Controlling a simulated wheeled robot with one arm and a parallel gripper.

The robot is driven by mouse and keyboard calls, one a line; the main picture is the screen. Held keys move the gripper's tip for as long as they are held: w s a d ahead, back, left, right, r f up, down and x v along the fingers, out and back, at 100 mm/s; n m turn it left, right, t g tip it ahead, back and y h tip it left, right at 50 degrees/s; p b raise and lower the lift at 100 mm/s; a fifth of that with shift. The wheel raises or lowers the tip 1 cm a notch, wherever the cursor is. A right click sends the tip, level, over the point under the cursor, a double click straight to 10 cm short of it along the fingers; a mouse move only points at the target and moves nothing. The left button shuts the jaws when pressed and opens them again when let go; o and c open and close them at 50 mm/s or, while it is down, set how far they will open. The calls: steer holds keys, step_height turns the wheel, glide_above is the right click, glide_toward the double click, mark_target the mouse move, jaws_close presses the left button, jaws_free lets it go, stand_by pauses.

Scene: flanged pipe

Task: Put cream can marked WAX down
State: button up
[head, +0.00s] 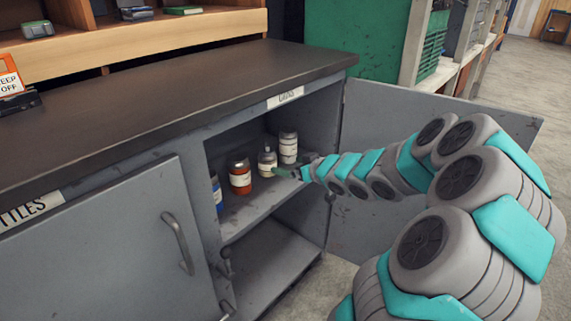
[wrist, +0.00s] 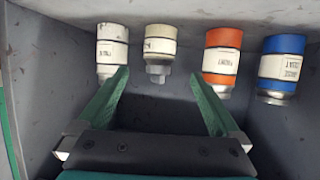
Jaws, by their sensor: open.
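The cream can (head: 267,162) stands upright on the upper shelf of the open cabinet, between a white can (head: 288,148) and an orange can (head: 239,175). In the wrist view, which looks upside down, the cream can (wrist: 160,42) has a pale label, too small to read surely, and a grey top pointing down the picture. My gripper (wrist: 161,76) is open and empty, its two green fingers spread either side of the can's top, with gaps both sides. The can's body lies beyond the fingertips. In the head view my gripper (head: 287,173) is just right of the can.
A blue can (wrist: 283,62) stands beyond the orange can (wrist: 222,55), partly hidden by the cabinet frame in the head view. The white can (wrist: 111,48) is close beside the left finger. The cabinet's right door (head: 425,125) is open behind my arm. The lower shelf (head: 265,265) looks bare.

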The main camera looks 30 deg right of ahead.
steer(key=shift+s, duration=0.15)
steer(key=shift+s+a+g+h, duration=0.1)
steer(key=shift+a+g+h, duration=0.2)
steer(key=shift+a, duration=0.1)
steer(key=s+a+g, duration=0.4)
steer(key=s+a, duration=0.3)
steer(key=s, duration=0.6)
steer(key=s+a+f+m+g+h, duration=0.1)
steer(key=s+a+g, duration=0.4)
steer(key=s, duration=0.8)
steer(key=s+a+g, duration=0.5)
steer(key=s+a, duration=0.5)
steer(key=s, duration=0.4)
steer(key=shift+f+m, duration=0.2)
steer(key=shift+m, duration=0.2)
